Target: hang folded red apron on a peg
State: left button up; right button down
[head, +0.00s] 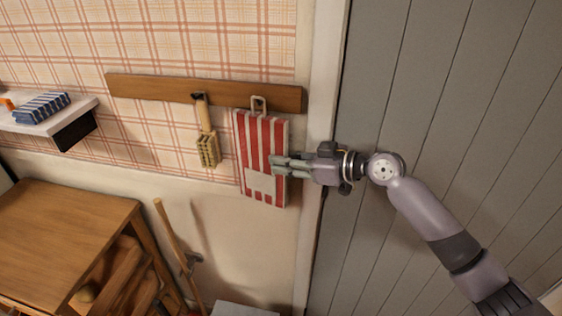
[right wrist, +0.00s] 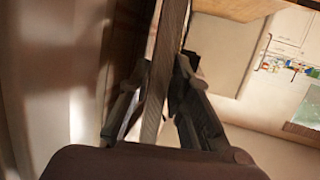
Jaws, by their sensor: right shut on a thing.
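The folded apron (head: 262,140), red and white striped with a pale pocket patch, is upright against the wall below the wooden peg rail (head: 150,87). Its pale loop (head: 258,104) overlaps the rail's right part; I cannot tell whether it is around a peg, as any peg there is hidden. My right gripper (head: 280,165) is shut on the apron's right edge. In the right wrist view, the fingers (right wrist: 158,92) close on both sides of the thin, edge-on apron (right wrist: 168,50). My left gripper is not in view.
A brush (head: 207,145) hangs from the rail left of the apron. A white shelf (head: 60,118) with a blue striped folded cloth (head: 42,107) is at far left. A wooden table (head: 60,230) and a leaning stick (head: 178,245) stand below. A grey plank door (head: 430,90) is at right.

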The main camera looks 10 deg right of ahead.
jog(key=shift+w+d+f, duration=0.1)
jog(key=shift+w+d, duration=0.05)
jog(key=c, duration=1.5)
grip_release()
jog(key=shift+w+f, duration=0.1)
jog(key=shift+w, duration=0.05)
jog(key=shift+c, duration=0.2)
jog(key=shift+o, duration=0.7)
